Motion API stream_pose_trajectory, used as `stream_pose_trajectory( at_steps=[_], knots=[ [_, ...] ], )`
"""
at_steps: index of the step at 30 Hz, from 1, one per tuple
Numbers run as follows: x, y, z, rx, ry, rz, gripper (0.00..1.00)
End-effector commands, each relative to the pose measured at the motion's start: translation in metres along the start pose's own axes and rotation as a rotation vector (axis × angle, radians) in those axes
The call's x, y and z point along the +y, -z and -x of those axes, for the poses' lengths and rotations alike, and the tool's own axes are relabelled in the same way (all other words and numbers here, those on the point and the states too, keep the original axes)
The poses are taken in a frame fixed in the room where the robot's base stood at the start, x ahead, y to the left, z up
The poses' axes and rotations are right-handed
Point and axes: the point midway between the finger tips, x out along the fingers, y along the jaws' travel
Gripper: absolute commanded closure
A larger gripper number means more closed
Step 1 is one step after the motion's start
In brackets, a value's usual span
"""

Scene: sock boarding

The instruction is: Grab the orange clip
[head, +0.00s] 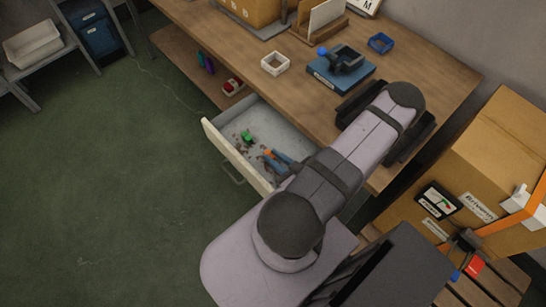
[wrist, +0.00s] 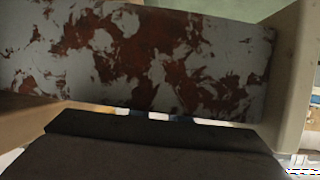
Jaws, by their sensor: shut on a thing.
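A small orange clip (head: 268,153) shows in the open drawer in the head view, with a slim blue piece (head: 280,157) right beside it. My arm covers the drawer's right part, so the contact between jaws and clip is hidden there. In the wrist view, the dark body of my gripper (wrist: 155,130) fills the bottom. A grey plate with rust-red patches (wrist: 150,55) stands close in front of it; I cannot tell what it belongs to. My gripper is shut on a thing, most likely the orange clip. The fingertips cannot be made out.
The drawer (head: 222,150) has a pale front and also holds a green item (head: 247,136) and small brown bits. The desk (head: 225,50) above carries a white tray (head: 275,63), a blue tray (head: 381,43) and a blue-based device (head: 340,72). Cardboard boxes (head: 490,150) stand at right.

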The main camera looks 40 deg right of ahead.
Motion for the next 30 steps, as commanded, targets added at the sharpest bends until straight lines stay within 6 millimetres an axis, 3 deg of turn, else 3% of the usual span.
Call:
stream_pose_trajectory(
  at_steps=[8, 21, 30],
  knots=[
    [0.0, 0.023, 0.01, 0.0, 0.0, 0.003, 1.0],
    [0.0, 0.08, 0.033, 0.0, 0.0, 0.0, 1.0],
    [0.0, 0.091, 0.038, 0.0, 0.0, -0.001, 1.0]
  ],
)
